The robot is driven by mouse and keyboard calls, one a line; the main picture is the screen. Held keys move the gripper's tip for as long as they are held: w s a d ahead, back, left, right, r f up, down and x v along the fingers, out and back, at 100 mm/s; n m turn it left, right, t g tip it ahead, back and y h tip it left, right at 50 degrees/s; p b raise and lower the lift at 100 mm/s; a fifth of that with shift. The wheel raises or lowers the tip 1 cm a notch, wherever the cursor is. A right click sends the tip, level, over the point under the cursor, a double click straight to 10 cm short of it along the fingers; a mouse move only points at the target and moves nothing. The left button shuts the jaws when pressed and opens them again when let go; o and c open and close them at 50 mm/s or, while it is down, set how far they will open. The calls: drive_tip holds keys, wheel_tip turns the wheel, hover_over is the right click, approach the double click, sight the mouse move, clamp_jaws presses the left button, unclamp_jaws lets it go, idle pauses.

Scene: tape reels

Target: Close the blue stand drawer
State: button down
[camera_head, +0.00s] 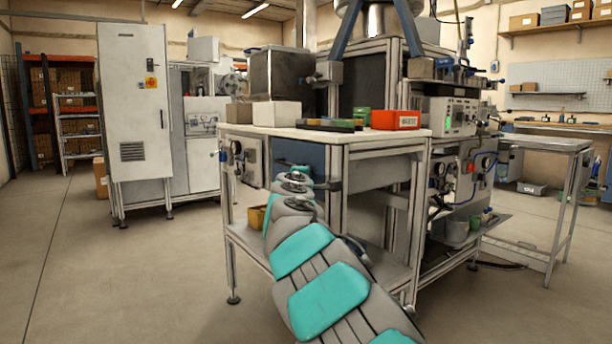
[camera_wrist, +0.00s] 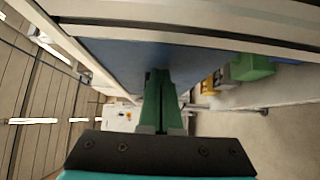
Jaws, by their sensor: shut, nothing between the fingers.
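The blue drawer front (camera_head: 298,153) sits just under the white top of the metal-framed stand (camera_head: 340,137). It looks near the frame, but I cannot tell whether a gap is left. In the wrist view the blue panel (camera_wrist: 118,58) fills the area beyond my fingers. My gripper (camera_wrist: 161,78) is shut and empty, its two green fingers together and pointing at the panel. I cannot tell whether the tips touch it. In the head view my arm covers the lower part of the drawer front and hides the fingertips.
A red-orange bin (camera_head: 396,120) and small dark and green items stand on the stand's top. A white cabinet (camera_head: 134,110) stands at the left. The floor left of the stand is clear.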

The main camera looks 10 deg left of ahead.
drive_tip(key=s+a, duration=0.2)
drive_tip(key=s, duration=1.1)
drive_tip(key=d+r+m+g+h+p, duration=0.3)
drive_tip(key=d+m+h, duration=0.4)
drive_tip(key=d, duration=1.5)
drive_tip(key=s+d+f+m+g+p, duration=0.2)
drive_tip(key=s+d+f+m, duration=0.15)
drive_tip(key=d, duration=0.35)
drive_tip(key=s+d+f+m+g+p, duration=0.2)
drive_tip(key=s+d+m+g, duration=0.15)
drive_tip(key=d, duration=0.45)
drive_tip(key=s+d+f+m+g+y+p, duration=0.1)
drive_tip(key=s+d+f+m+g, duration=0.1)
drive_tip(key=s+f, duration=0.4)
drive_tip(key=s+d+f+m+g+y+p, duration=0.1)
drive_tip(key=s+f+m+g+p, duration=0.2)
drive_tip(key=s, duration=0.6)
drive_tip(key=s+a+f+g+y, duration=0.1)
drive_tip(key=s+f+g, duration=0.1)
drive_tip(key=s, duration=0.6)
drive_tip(key=s+a+f+g+y, duration=0.1)
drive_tip(key=s+f+g, duration=0.1)
drive_tip(key=s+f, duration=0.3)
drive_tip(key=s+a+f+g+y, duration=0.1)
drive_tip(key=s+f, duration=0.3)
drive_tip(key=s, duration=0.8)
drive_tip(key=shift+a+g, duration=0.5)
drive_tip(key=shift+g, duration=0.15)
